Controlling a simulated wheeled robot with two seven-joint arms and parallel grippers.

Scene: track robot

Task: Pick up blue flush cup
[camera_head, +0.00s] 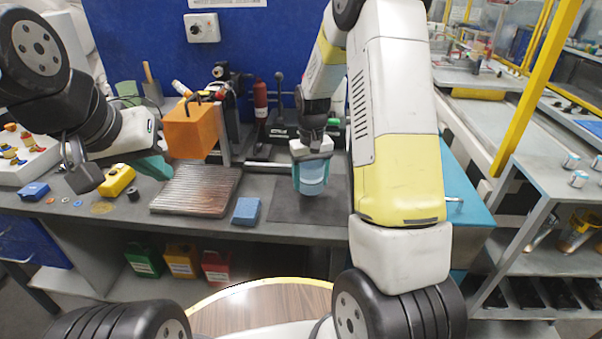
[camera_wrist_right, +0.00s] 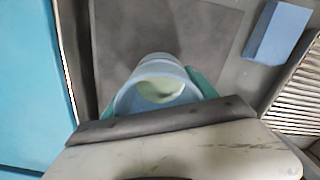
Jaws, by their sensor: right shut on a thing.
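The blue flush cup (camera_head: 312,181) is a pale blue, translucent cup at the middle of the bench, over a dark square mat. My right gripper (camera_head: 312,165) comes down from above and is shut on it. In the right wrist view the cup (camera_wrist_right: 160,82) sits between the teal fingers, its open mouth and pale inside showing. I cannot tell whether its base touches the mat. My left gripper (camera_head: 154,167), with teal fingers, is at the left beside an orange box; its opening is not clear.
The dark mat (camera_head: 285,207) has free room around the cup. A blue block (camera_head: 246,211) and a ribbed metal plate (camera_head: 195,188) lie to its left. The orange box (camera_head: 190,133) stands above the plate. A teal surface (camera_head: 462,205) is at the right.

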